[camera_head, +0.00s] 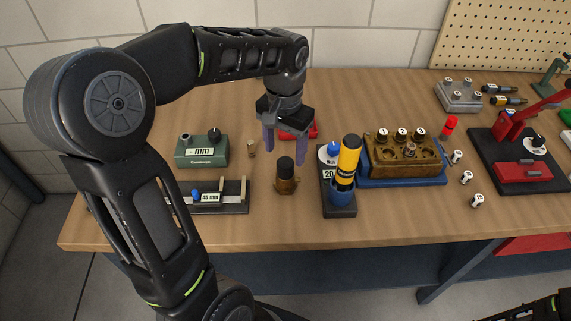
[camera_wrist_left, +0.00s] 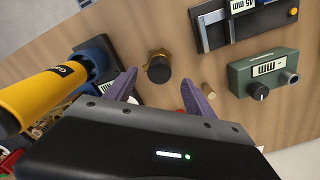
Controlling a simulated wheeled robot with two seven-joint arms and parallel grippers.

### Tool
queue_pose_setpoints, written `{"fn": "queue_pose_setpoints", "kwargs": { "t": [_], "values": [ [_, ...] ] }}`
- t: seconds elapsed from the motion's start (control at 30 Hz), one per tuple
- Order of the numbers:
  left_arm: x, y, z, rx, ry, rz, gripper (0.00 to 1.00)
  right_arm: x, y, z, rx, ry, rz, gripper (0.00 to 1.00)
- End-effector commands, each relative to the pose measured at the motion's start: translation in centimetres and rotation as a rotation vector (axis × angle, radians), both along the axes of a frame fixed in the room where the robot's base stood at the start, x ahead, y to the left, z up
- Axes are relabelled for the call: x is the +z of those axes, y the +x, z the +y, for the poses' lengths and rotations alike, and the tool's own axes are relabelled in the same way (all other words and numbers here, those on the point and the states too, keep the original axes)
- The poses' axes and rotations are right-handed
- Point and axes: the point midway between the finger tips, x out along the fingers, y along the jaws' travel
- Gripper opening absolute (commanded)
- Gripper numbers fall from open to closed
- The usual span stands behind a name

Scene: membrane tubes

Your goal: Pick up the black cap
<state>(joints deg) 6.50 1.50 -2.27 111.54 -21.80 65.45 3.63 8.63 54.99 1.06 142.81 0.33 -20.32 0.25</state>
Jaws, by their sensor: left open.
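The black cap (camera_head: 286,164) sits on top of a brass fitting (camera_head: 287,184) that stands upright on the wooden bench. In the left wrist view the cap (camera_wrist_left: 159,71) faces the camera as a dark round top, with the brass rim (camera_wrist_left: 158,53) beyond it. My left gripper (camera_head: 284,153) is open and empty, with its purple fingers pointing down above and behind the cap. In the left wrist view the cap appears between the two fingertips (camera_wrist_left: 159,82), just beyond them. I cannot tell the exact gap.
A blue cup holding a yellow-black cylinder (camera_head: 348,160) stands close on the right. A green gauge block (camera_head: 201,152), a small brass piece (camera_head: 251,148) and a black length gauge (camera_head: 235,209) are on the left. A red object (camera_head: 314,130) lies behind the gripper.

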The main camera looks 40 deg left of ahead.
Motion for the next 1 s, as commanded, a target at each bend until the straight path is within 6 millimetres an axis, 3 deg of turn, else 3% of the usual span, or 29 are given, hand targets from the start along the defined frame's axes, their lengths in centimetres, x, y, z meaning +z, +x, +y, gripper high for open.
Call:
{"fn": "queue_pose_setpoints", "kwargs": {
  "t": [0.27, 0.6, 1.0],
  "values": [
    [-0.8, -0.1, 0.0, 0.000, 0.000, 0.003, 0.63, 0.4, 0.0, 0.0, -0.001, -0.001, 0.001, 0.36],
    [-5.0, -0.1, -0.1, -0.001, 0.000, 0.001, 0.63, 1.2, -0.2, -0.1, -0.001, -0.003, 0.005, 0.36],
    [-5.2, -0.1, -0.1, 0.000, 0.000, -0.001, 0.63, 1.2, -0.2, -0.1, -0.001, -0.003, 0.005, 0.36]
  ]
}}
